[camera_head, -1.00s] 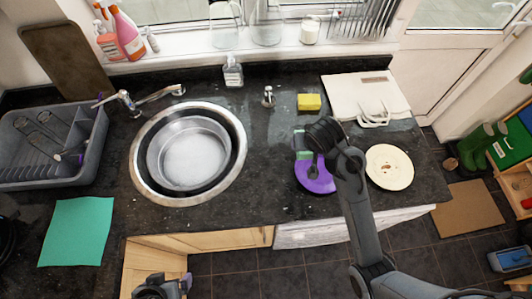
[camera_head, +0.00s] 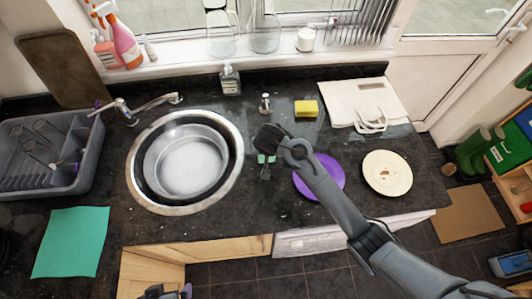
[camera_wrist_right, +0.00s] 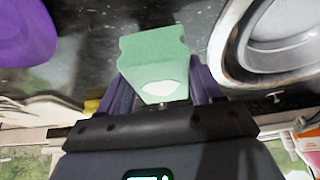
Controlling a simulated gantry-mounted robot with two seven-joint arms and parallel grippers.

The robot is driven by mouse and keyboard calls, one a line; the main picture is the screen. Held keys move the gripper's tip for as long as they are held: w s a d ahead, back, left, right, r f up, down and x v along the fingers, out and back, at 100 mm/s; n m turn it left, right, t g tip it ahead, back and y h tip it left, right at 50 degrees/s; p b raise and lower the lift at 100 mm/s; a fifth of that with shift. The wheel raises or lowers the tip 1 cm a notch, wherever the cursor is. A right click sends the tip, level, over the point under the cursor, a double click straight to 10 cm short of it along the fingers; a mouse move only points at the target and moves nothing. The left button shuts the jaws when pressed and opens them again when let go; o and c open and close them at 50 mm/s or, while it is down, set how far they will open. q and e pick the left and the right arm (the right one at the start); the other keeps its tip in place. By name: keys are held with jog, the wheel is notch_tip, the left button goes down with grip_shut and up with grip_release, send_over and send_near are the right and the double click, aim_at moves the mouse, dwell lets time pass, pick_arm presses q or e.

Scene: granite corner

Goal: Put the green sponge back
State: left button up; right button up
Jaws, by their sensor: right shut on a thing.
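The green sponge (camera_head: 261,158) shows only in small parts under my right gripper (camera_head: 266,170) in the head view, over the counter just right of the sink. In the right wrist view the sponge (camera_wrist_right: 153,58) sits between the two purple fingers of my right gripper (camera_wrist_right: 158,88), which is shut on it. A yellow sponge (camera_head: 307,108) lies at the back of the counter, right of the small tap-like fitting (camera_head: 265,103). My left gripper (camera_head: 166,292) is only partly in view at the bottom edge, and its jaws are not clear.
The round sink (camera_head: 135,180) with a metal bowl (camera_head: 185,165) inside is left of my right gripper. A purple plate (camera_head: 328,170) and a cream plate (camera_head: 387,173) lie to its right. A soap bottle (camera_head: 231,80) stands behind the sink. A dish rack (camera_head: 70,178) stands far left.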

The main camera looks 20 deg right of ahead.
notch_tip(320, 180, down, 4)
jog(key=shift+d+r, duration=0.1)
jog(key=shift+r, duration=0.1)
jog(key=shift+f, duration=0.15)
jog(key=shift+f, duration=0.15)
jog(key=o, duration=0.9)
jog(key=shift+o, duration=0.2)
